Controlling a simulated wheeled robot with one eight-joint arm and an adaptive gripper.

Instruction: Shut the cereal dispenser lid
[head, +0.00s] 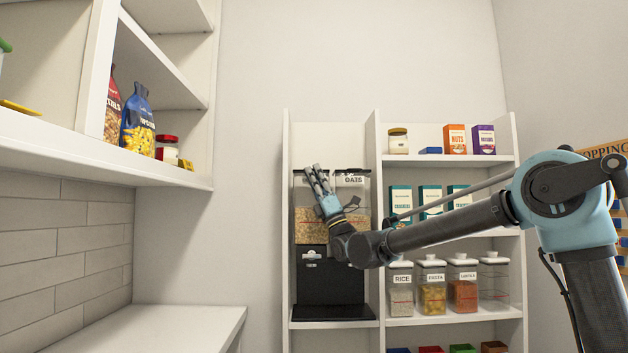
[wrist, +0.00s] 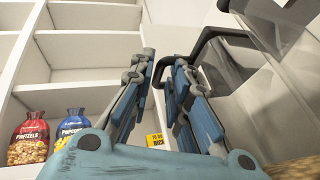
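The cereal dispenser (head: 331,285) stands on the shelf unit in the head view, with a black base and clear bins of cereal; one is labelled OATS. My gripper (head: 315,172) is raised in front of its upper left part and hides some of it. A black looped edge (wrist: 205,36) and clear panels of the dispenser are close beside the right finger. I cannot tell whether they touch, or how far the lid is open.
Jars labelled rice (head: 401,292) and pasta (head: 432,295) stand right of the dispenser, below several teal boxes (head: 430,198). A wall shelf (head: 110,160) with snack bags is on the left. The white counter (head: 185,325) below it looks clear.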

